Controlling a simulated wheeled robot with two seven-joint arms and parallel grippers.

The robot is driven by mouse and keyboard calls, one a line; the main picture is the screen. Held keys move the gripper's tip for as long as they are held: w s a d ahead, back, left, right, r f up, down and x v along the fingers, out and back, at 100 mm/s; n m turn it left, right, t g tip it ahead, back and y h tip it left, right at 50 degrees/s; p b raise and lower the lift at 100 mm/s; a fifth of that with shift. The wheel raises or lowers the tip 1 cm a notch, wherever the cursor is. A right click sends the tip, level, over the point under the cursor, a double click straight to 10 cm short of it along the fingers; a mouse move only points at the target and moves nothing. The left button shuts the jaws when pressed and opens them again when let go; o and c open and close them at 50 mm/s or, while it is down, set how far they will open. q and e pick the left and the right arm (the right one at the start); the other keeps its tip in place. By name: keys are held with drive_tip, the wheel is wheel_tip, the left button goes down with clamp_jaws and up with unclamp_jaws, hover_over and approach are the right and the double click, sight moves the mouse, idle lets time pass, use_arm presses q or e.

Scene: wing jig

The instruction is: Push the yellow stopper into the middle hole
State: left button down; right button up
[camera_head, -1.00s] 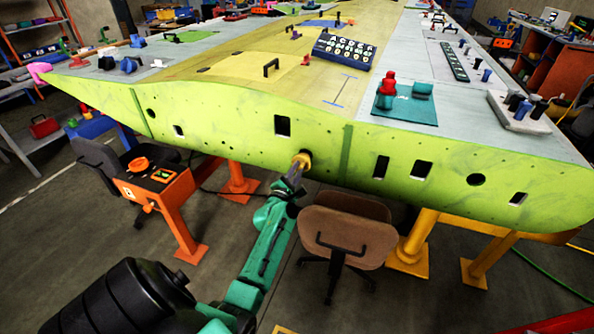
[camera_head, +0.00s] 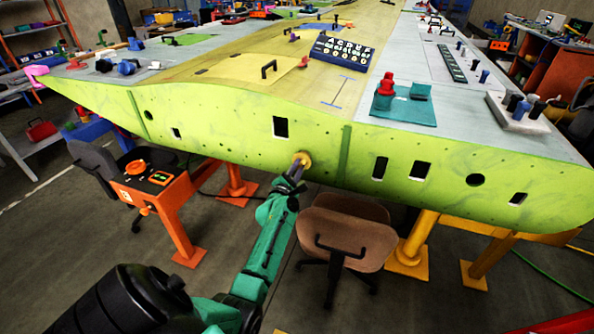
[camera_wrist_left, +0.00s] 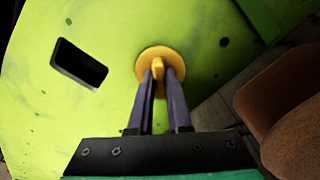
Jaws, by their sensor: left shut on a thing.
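The yellow stopper (camera_head: 304,159) is at the green wing's front face (camera_head: 230,125), in the middle of the head view. In the left wrist view its round flange (camera_wrist_left: 160,54) lies against the green skin and covers the middle hole, so no dark opening shows around it. I cannot tell whether a thin gap is left behind the flange. My left gripper (camera_head: 297,171) is shut on the stopper's yellow tab; its two fingers (camera_wrist_left: 158,88) sit on either side of it in the wrist view. My right gripper is not in view.
A rectangular cutout (camera_head: 280,127) is left of the stopper, and more openings lie to the right. A brown chair (camera_head: 345,235) stands close to the right of my left arm. An orange stand (camera_head: 160,195) is to the left.

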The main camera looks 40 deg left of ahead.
use_arm(q)
drive_tip(key=shift+b+x, duration=0.6)
drive_tip(key=shift+x, duration=0.6)
drive_tip(key=c, duration=0.8)
unclamp_jaws()
drive_tip(key=shift+o, duration=0.2)
drive_tip(key=shift+s, duration=0.15)
drive_tip(key=shift+s+d, duration=0.2)
drive_tip(key=shift+s, duration=0.1)
drive_tip(key=v, duration=1.3)
drive_tip(key=shift+s, duration=0.35)
drive_tip(key=shift+d, duration=0.1)
